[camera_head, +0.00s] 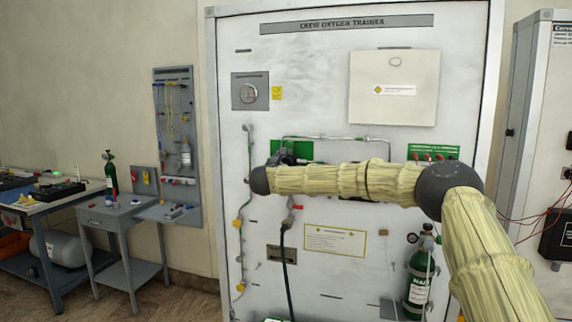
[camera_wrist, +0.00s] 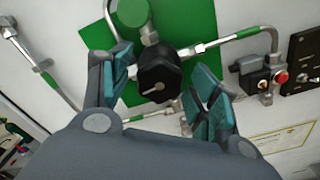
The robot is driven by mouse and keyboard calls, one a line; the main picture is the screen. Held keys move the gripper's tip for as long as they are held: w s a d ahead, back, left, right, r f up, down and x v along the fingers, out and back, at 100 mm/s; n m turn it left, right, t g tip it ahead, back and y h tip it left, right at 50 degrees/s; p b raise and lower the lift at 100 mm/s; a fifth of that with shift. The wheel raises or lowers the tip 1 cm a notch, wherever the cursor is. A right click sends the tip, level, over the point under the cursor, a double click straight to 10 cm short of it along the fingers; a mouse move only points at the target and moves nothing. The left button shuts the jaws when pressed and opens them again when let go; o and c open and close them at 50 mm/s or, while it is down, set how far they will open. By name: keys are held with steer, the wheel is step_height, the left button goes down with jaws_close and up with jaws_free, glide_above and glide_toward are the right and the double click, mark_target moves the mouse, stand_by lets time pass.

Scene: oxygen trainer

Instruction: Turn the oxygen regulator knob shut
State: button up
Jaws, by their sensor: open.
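The oxygen regulator knob (camera_wrist: 160,80) is a black, faceted knob with a pale pointer mark, in front of a green panel (camera_wrist: 196,22) in the wrist view. My gripper (camera_wrist: 162,88) is open, with one teal-padded finger to the left of the knob and one to the right. Gaps show between the pads and the knob, and I cannot tell how far the fingertips reach along it. In the head view my arm hides the knob, and the green panel (camera_head: 304,150) shows only in part behind it.
Metal pipes (camera_wrist: 235,38) run from the regulator on both sides. A valve block with a red button (camera_wrist: 281,77) sits to its right. The white trainer board (camera_head: 330,90) carries a closed cover (camera_head: 394,88) above my arm. A green oxygen cylinder (camera_head: 418,280) stands lower right.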

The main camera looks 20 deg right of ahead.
steer(key=c, duration=1)
